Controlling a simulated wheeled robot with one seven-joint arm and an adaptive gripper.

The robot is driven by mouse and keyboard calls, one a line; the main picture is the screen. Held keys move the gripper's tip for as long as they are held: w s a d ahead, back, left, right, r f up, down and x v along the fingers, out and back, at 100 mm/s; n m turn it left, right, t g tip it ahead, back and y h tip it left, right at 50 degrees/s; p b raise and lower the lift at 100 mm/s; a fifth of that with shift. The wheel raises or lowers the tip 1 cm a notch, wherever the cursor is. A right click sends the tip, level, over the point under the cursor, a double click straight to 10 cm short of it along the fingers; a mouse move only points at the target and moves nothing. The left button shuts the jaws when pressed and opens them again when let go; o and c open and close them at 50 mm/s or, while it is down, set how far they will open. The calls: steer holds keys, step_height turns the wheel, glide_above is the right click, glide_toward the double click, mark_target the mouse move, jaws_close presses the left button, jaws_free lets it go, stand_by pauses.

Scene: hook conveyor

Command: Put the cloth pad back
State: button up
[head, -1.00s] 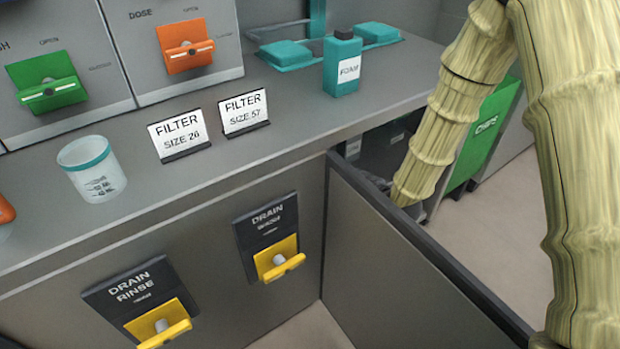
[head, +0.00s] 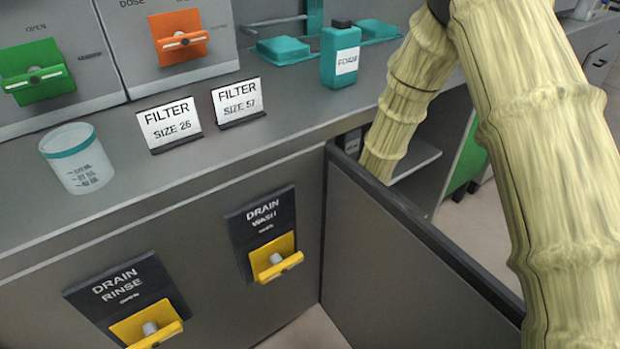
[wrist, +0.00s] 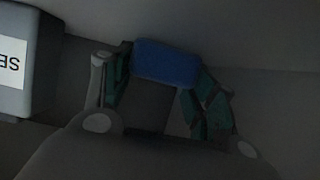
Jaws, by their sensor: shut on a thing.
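A blue pad (wrist: 166,64), which looks like the cloth pad, is held between the fingers of my gripper (wrist: 160,74) in the wrist view. The gripper is shut on it from both sides. In the head view my arm reaches down behind the grey open door (head: 395,235) into the open cabinet. The gripper and pad are hidden there. A shelf (head: 418,158) shows inside the cabinet beside my arm. The wrist view is dark, and I cannot tell whether the pad touches a surface.
In the wrist view, a grey box (wrist: 30,60) with a white label stands left of my gripper. On the counter are a teal foam bottle (head: 341,55), two filter signs (head: 168,124) and a measuring cup (head: 76,158). Yellow drain handles (head: 275,258) stick out below the counter.

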steer(key=shift+f, duration=0.3)
steer(key=o, duration=1.1)
steer(key=shift+r, duration=0.2)
steer(key=p+v, duration=0.3)
steer(key=v, duration=0.7)
steer(key=shift+s+d, duration=0.1)
steer(key=shift+s, duration=0.15)
steer(key=shift+s+d+r, duration=0.25)
steer(key=shift+s+d, duration=0.15)
steer(key=shift+s, duration=0.15)
